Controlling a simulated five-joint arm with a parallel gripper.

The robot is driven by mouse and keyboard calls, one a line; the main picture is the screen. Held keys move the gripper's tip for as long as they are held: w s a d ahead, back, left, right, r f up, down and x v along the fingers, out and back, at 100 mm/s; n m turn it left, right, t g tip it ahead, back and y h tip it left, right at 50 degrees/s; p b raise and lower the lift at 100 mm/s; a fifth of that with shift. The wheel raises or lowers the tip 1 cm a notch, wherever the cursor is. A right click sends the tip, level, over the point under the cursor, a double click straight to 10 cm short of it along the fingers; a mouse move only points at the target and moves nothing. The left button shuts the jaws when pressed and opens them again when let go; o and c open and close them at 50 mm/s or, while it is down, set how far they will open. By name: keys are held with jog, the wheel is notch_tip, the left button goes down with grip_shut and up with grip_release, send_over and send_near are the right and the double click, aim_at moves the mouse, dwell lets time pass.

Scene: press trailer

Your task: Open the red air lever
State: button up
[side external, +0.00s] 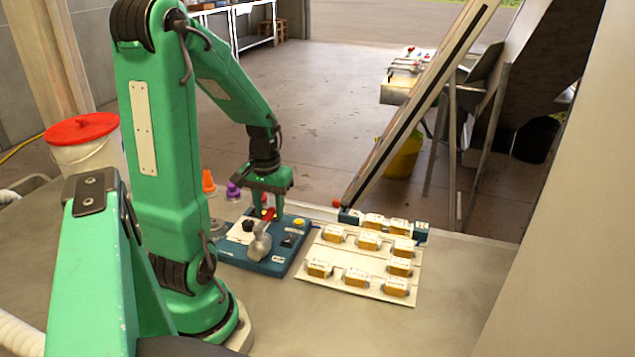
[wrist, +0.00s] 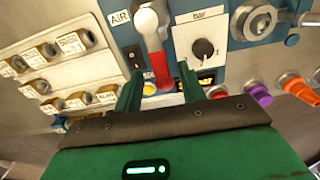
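The red air lever (wrist: 160,68) sits on a silver valve (wrist: 149,22) beside an "AIR" label on the blue panel (wrist: 128,36) in the wrist view. My gripper (wrist: 159,80) is open, with one finger on each side of the red handle. Gaps show between the handle and both fingers. In the side view my gripper (side external: 269,208) points down over the far side of the blue panel (side external: 268,268), and the red lever (side external: 268,214) shows between its fingers. The silver valve (side external: 259,246) stands on the panel. My gripper body hides part of the panel's edge in the wrist view.
A black "bar" knob (wrist: 204,47) and a yellow button (wrist: 149,88) are close to my fingers. A white board with gold blocks (side external: 342,278) lies right of the panel. Orange (side external: 208,181) and purple (side external: 233,190) pieces stand behind. The bench front is clear.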

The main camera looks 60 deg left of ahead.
aim_at(270, 214)
notch_tip(270, 214, up, 8)
dwell(0.9)
jog(key=shift+f, duration=0.1)
jog(key=d+r+m+t, duration=0.2)
jog(key=d+r+m, duration=0.1)
jog(key=d, duration=0.7)
jog(key=w+d+r+m+t, duration=0.1)
jog(key=d+r+m+t, duration=0.2)
jog(key=d, duration=0.7)
jog(key=r+m, duration=0.1)
jog(key=m, duration=0.1)
jog(key=shift+w+d+r+m+t, duration=0.2)
jog(key=shift+w+d+m+t, duration=0.1)
jog(key=shift+d+m, duration=0.1)
jog(key=shift+a, duration=0.1)
